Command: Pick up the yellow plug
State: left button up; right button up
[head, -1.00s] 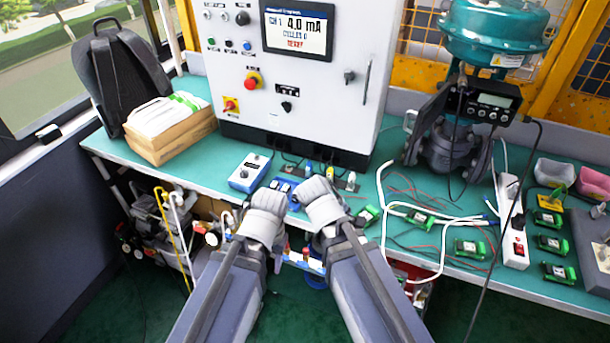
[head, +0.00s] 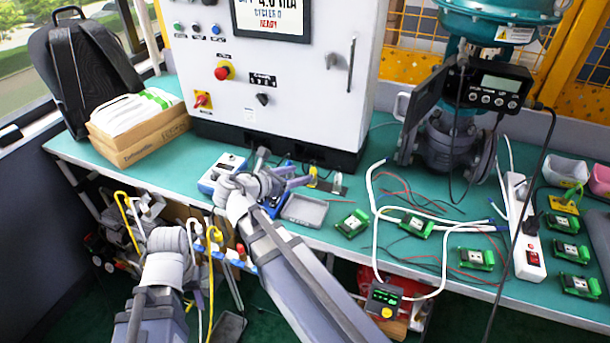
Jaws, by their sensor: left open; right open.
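The yellow plug (head: 312,176) stands small and upright on the bench, close to the foot of the white cabinet. My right gripper (head: 284,168) is open over the bench just left of the plug, its fingers pointing right towards it. From this view I cannot tell whether a finger touches the plug. A whitish plug (head: 337,183) stands just to the right of the yellow one. My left gripper (head: 170,238) is low at the left, in front of the bench edge and away from the plugs; its fingers are hard to make out.
A shallow grey tray (head: 304,211) lies in front of the plugs. A blue-and-white box (head: 221,172) is left of my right gripper. White cable (head: 376,225), green modules (head: 352,223) and a power strip (head: 523,230) cover the right side. The cabinet (head: 270,90) rises behind.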

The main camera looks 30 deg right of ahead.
aim_at(311, 173)
jog(key=shift+f+b+x, duration=0.1)
jog(key=shift+b+x, duration=0.65)
jog(key=shift+x, duration=1)
jog(key=shift+f+b+x, duration=0.15)
jog(key=shift+b+x, duration=0.55)
jog(key=shift+x, duration=1.1)
jog(key=shift+d, duration=0.25)
jog(key=shift+c, duration=0.3)
grip_shut()
